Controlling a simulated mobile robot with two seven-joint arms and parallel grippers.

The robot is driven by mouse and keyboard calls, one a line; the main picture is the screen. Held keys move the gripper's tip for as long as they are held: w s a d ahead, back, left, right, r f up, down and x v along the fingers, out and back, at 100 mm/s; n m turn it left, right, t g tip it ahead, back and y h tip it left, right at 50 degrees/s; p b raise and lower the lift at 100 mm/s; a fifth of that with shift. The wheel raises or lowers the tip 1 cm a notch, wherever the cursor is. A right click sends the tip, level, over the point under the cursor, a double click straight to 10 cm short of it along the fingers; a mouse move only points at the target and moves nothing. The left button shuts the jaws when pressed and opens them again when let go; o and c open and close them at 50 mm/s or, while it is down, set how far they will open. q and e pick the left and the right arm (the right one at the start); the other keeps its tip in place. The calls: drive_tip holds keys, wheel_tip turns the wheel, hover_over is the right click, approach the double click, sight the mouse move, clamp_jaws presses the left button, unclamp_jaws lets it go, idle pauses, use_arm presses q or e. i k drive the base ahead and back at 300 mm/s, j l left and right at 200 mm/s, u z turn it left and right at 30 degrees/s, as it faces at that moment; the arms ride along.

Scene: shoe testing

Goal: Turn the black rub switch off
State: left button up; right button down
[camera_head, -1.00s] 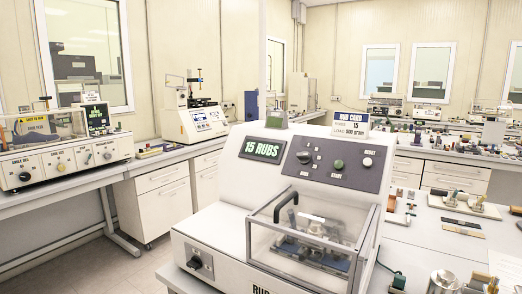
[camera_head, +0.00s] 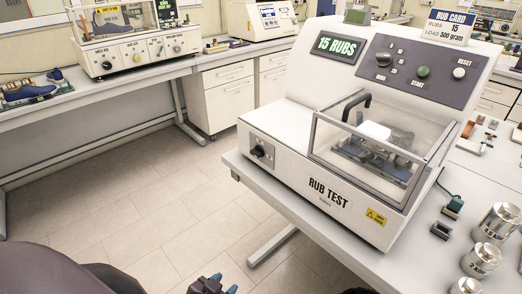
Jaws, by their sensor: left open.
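The rub test machine (camera_head: 290,160) stands on the right-hand table. The display (camera_head: 336,46) reads "15 RUBS". My left gripper (camera_head: 222,284) shows at the bottom edge, open and empty, below and left of the machine and apart from it. My right gripper is not in view.
A clear cover with a black handle (camera_head: 357,104) sits on the machine's front. Metal weights (camera_head: 483,259) stand on the table at right. A bench (camera_head: 100,85) with another tester runs along the left. The floor (camera_head: 120,190) between is clear.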

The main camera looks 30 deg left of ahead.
sight(257, 152)
drive_tip(key=j+z, duration=0.2)
drive_tip(key=j, duration=0.4)
drive_tip(key=j+z, duration=0.15)
drive_tip(key=j, duration=0.5)
drive_tip(key=j+z, duration=0.2)
drive_tip(key=j, duration=0.45)
drive_tip(key=j+z, duration=0.2)
drive_tip(key=j, duration=0.4)
drive_tip(key=k+j+z, duration=0.2)
drive_tip(key=j, duration=0.4)
drive_tip(key=i+j, duration=0.05)
